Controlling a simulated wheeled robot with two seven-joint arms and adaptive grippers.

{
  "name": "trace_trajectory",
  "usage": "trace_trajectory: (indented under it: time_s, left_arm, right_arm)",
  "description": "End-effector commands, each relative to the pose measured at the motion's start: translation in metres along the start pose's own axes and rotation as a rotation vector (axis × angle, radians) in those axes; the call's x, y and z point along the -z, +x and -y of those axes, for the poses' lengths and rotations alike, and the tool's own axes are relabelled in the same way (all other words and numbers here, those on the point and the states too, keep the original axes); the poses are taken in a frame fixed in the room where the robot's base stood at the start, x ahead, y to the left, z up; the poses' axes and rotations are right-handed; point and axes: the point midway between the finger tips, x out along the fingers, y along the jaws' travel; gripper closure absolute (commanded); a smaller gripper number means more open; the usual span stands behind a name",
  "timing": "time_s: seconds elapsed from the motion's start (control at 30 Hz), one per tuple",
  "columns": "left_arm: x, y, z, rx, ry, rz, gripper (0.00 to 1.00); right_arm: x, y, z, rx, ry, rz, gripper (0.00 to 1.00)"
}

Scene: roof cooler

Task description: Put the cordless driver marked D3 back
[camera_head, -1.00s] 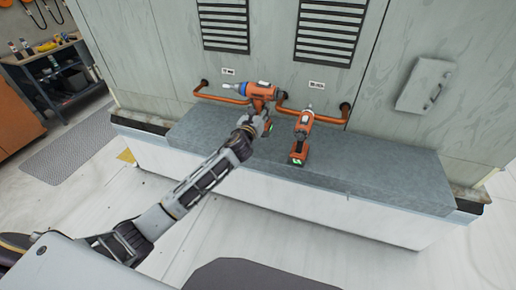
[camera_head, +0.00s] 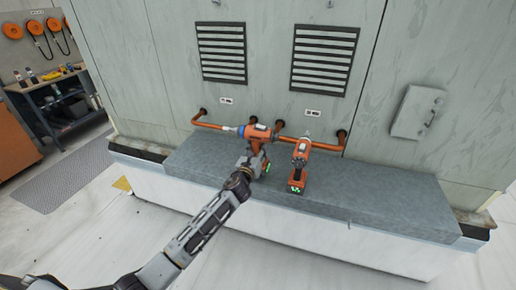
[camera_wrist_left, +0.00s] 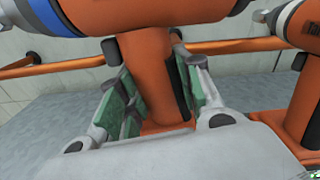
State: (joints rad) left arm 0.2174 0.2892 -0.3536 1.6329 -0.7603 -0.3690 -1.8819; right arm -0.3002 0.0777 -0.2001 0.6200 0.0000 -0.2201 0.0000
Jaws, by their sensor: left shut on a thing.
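Two orange cordless drivers are at the grey ledge (camera_head: 380,205). My left gripper (camera_head: 252,162) is shut around the handle of the left driver (camera_head: 257,133), which has a blue collar and points left. The left wrist view shows the fingers (camera_wrist_left: 150,95) on both sides of its orange handle (camera_wrist_left: 148,65). I cannot tell whether its base touches the ledge. The other driver (camera_head: 301,157) stands upright on the ledge just to the right, with a grey chuck pointing to the back wall. No D3 mark is readable on either. My right gripper is not in view.
Orange pipes (camera_head: 208,124) run along the wall behind the drivers, under two small labels (camera_head: 313,113) and dark louvres (camera_head: 323,58). A grey box (camera_head: 418,112) is on the wall at right. The ledge's right part is clear. A workbench (camera_head: 60,100) stands far left.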

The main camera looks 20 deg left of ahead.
Motion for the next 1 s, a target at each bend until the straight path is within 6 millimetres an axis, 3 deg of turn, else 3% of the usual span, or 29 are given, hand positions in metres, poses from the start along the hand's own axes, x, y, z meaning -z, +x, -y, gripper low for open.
trace_trajectory:
  time_s: [0.47, 1.0]
  left_arm:
    - [-0.002, 0.001, 0.001, 0.003, 0.0, 0.008, 1.0]
    - [0.032, 0.001, -0.005, 0.002, 0.0, 0.006, 1.0]
  right_arm:
    - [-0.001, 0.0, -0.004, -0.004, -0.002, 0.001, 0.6]
    - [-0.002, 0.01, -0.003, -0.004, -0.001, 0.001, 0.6]
